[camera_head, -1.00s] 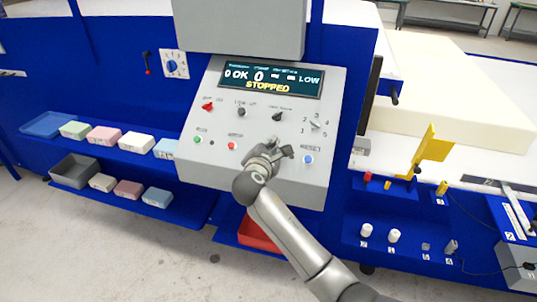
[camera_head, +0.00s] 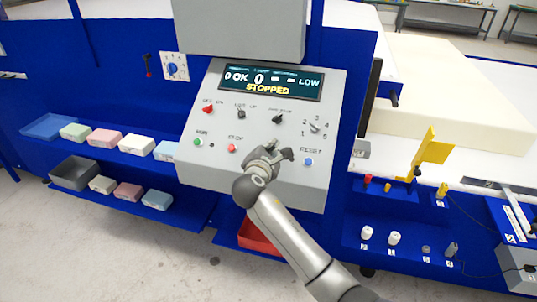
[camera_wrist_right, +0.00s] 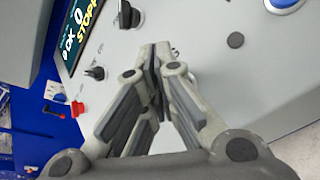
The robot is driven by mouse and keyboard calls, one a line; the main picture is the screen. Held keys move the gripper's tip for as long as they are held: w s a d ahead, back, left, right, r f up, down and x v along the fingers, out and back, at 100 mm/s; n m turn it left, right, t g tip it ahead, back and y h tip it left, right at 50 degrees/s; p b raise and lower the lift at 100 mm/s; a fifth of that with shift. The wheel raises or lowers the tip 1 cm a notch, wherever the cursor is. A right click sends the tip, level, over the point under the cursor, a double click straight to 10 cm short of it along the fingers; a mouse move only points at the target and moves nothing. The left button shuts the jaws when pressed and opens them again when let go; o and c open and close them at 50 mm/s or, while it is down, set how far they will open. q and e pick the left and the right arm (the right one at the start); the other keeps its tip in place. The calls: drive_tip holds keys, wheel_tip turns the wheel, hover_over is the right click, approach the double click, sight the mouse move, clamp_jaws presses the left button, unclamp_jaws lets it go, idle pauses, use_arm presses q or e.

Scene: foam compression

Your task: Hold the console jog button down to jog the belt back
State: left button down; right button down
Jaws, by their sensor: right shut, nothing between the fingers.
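The grey console (camera_head: 200,165) has a screen (camera_head: 270,78) reading STOPPED. On its lower row are a green button (camera_head: 198,142), a small dark spot (camera_head: 212,145), a red stop button (camera_head: 231,148) and a blue reset button (camera_head: 308,162). My right gripper (camera_head: 282,153) is shut and empty in front of the panel, between stop and reset. In the right wrist view, its closed fingertips (camera_wrist_right: 158,50) point at the panel. A dark round button (camera_wrist_right: 235,40), probably jog, lies right of them, apart in the picture; its label is not visible. Contact cannot be told. My left gripper is not in view.
Above the buttons are a red knob (camera_head: 208,108), two black knobs and a numbered selector (camera_head: 315,127). Shelves with foam blocks (camera_head: 103,138) stand left. A large cream foam block (camera_head: 440,85) and a yellow flag-shaped part (camera_head: 432,150) are right.

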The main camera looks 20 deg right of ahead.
drive_tip(key=shift+f, duration=0.1)
idle(0.3)
drive_tip(key=shift+w+d+f, duration=0.15)
drive_tip(key=shift+w+f, duration=0.05)
